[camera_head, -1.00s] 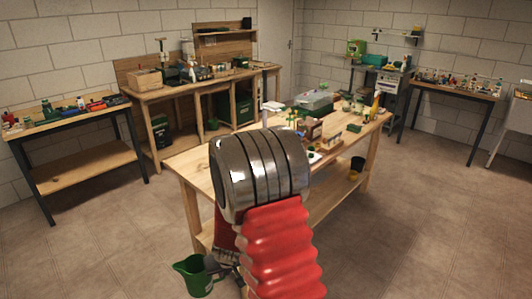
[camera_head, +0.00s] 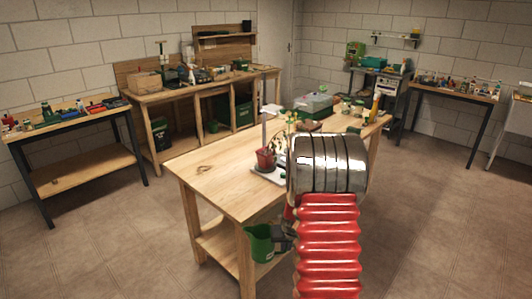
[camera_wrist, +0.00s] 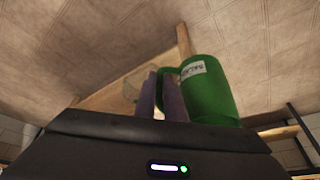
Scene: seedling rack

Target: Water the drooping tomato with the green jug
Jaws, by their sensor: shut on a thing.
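The green jug (camera_head: 260,244) hangs in the air in front of the near side of the middle wooden table, below its top. My gripper (camera_head: 281,239) is shut on the jug at its handle side. In the wrist view the jug (camera_wrist: 212,95) shows a white label, and its handle is at my gripper's fingers (camera_wrist: 160,94). A thin plant with drooping leaves, which looks like the tomato (camera_head: 274,140), stands in a red pot (camera_head: 265,159) on the table. My arm hides part of the table to the right of the pot.
The middle table (camera_head: 215,180) has a bare left part and a lower shelf. A white tray (camera_head: 270,176) lies under the red pot. A clear-lidded box (camera_head: 313,103) and small plants stand farther back. Open floor (camera_head: 140,250) lies in front.

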